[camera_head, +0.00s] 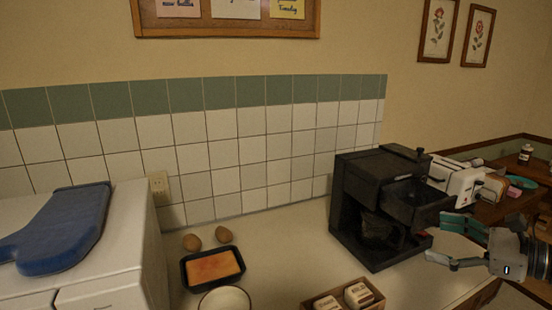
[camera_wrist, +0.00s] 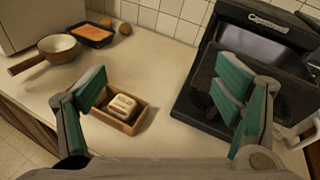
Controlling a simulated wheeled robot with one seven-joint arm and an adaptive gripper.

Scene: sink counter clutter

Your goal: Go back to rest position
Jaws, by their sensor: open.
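My gripper (camera_head: 462,241) is at the right of the head view, in front of the black coffee machine (camera_head: 385,205). Its teal-padded fingers are spread apart with nothing between them. In the wrist view my gripper (camera_wrist: 165,98) shows its fingers wide on both sides. The counter and the wooden box (camera_wrist: 130,118) with pale blocks lie beyond and below them. The coffee machine (camera_wrist: 262,75) is behind the right finger in that view. I cannot tell whether the finger touches it.
A black tray with orange contents (camera_head: 212,268), two eggs (camera_head: 224,235) and a pan (camera_wrist: 45,50) are on the counter. A white toaster (camera_head: 455,182) stands behind the coffee machine. Bare counter (camera_head: 290,250) lies between.

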